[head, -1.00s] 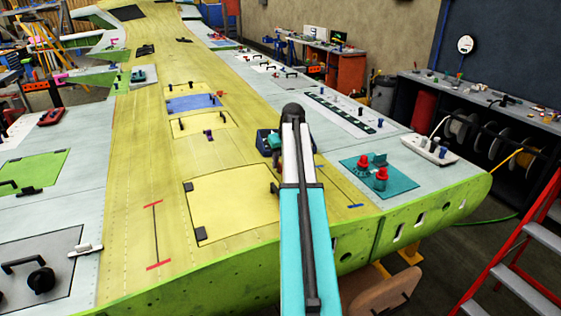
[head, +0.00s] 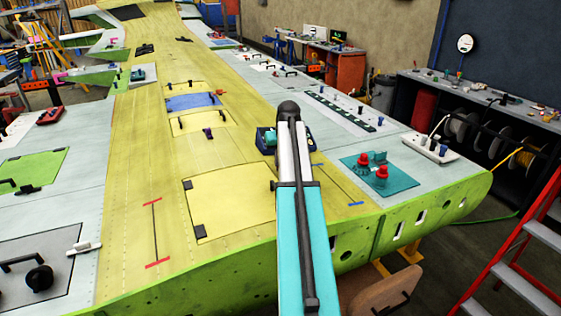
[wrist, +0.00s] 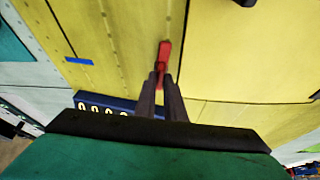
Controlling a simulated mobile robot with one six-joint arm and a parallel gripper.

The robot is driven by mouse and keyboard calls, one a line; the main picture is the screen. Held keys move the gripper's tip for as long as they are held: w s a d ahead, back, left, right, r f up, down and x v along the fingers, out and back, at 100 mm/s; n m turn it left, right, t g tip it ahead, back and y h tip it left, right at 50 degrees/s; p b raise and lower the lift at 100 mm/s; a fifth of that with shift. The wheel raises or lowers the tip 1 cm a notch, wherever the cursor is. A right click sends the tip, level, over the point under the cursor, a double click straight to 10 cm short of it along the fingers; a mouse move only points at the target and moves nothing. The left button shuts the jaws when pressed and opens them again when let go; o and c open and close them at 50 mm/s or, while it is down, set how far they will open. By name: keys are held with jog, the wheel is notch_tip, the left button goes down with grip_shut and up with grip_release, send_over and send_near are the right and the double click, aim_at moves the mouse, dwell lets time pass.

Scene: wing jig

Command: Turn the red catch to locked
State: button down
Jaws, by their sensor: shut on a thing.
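The red catch (wrist: 164,53) shows in the wrist view on the yellow skin. Its visible end points up the picture, leaning slightly right. My gripper (wrist: 161,76) is shut on its near part, with the two dark fingers close together around it. The fingers hide the rest of the catch, and I see no lock marking. In the head view my own arm covers the gripper and the catch.
A dark blue tray (wrist: 88,99) with pale rings lies left of my fingers in the wrist view. A yellow panel (head: 235,200) lies left of my arm in the head view. A teal plate (head: 360,188) with red knobs lies to the right.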

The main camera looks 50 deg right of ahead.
jog(key=m+b, duration=0.1)
jog(key=m, duration=0.1)
jog(key=m+g+h+b, duration=0.1)
jog(key=m, duration=0.1)
jog(key=shift+w+a+f, duration=0.1)
jog(key=shift+w+a, duration=0.05)
jog(key=shift+w, duration=0.05)
jog(key=m+g+h+b, duration=0.1)
jog(key=m+b, duration=0.1)
jog(key=m, duration=0.2)
jog(key=shift+w, duration=0.15)
jog(key=m, duration=0.1)
jog(key=m+g+b, duration=0.1)
jog(key=m, duration=0.1)
jog(key=m+g+b, duration=0.1)
jog(key=shift+w+m, duration=0.25)
jog(key=shift+m, duration=0.05)
jog(key=shift+w+m+g+b, duration=0.1)
jog(key=shift+m+g+b, duration=0.65)
jog(key=shift+m, duration=1.15)
jog(key=c, duration=1.8)
grip_release()
jog(key=shift+c, duration=0.2)
jog(key=shift+a+r, duration=0.1)
jog(key=shift+r, duration=0.1)
